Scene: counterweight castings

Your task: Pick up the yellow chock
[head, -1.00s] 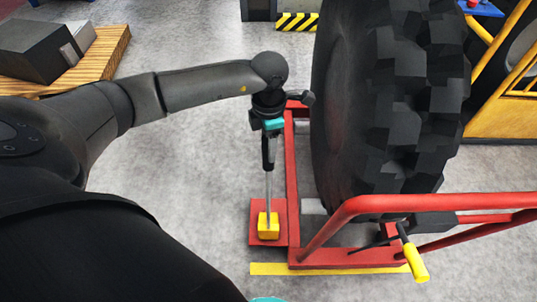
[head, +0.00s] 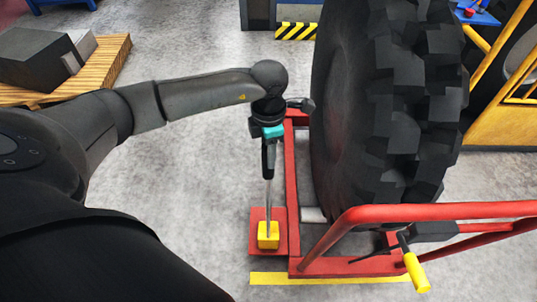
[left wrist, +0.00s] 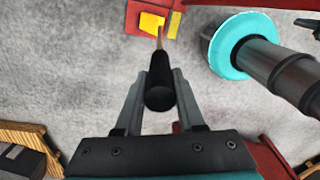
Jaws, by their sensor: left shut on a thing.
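The yellow chock (head: 268,236) is a small yellow block with a thin upright metal rod topped by a black grip (head: 268,158). It is over a red plate (head: 259,216) beside the red frame; I cannot tell whether it touches the plate. My left gripper (head: 268,145) is shut on the black grip, above the block. In the left wrist view the grip (left wrist: 159,97) sits between the two fingers, with the yellow block (left wrist: 151,22) beyond at the top. My right gripper is not in view.
A large black tyre (head: 375,110) stands in the red frame (head: 291,170) just right of the rod. A yellow-handled crank (head: 416,272) is at the lower right. A wooden pallet (head: 105,70) with dark blocks is at the far left. Grey floor left of the plate is clear.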

